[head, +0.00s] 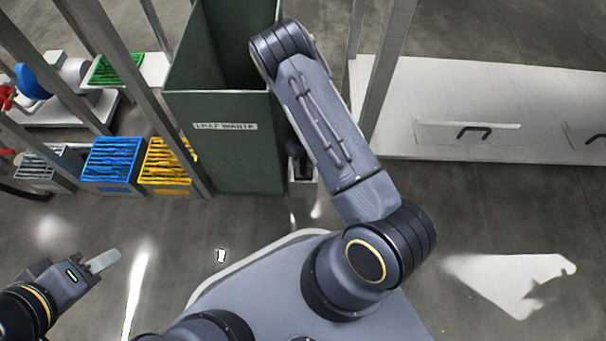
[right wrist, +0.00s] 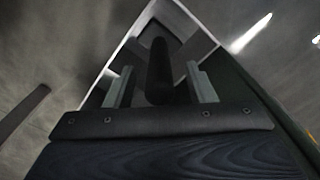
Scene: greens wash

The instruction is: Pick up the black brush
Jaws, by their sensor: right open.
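The black brush shows in the right wrist view as a dark upright handle (right wrist: 160,72) inside a pale-edged holder (right wrist: 133,32). My right gripper (right wrist: 160,88) is open, with one pale finger on each side of the handle and a gap on both sides. The brush's lower end is hidden. In the head view my right arm hides most of the right gripper; part of the holder (head: 303,187) shows beside the green bin. My left gripper (head: 103,261) is at the lower left, away from the brush; its fingers overlap in view.
A tall green leaf waste bin (head: 235,150) stands left of my right arm. Blue (head: 112,160) and yellow (head: 166,165) crates sit to its left among metal posts. A white drawer unit (head: 480,100) is at the right. The floor at lower right is clear.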

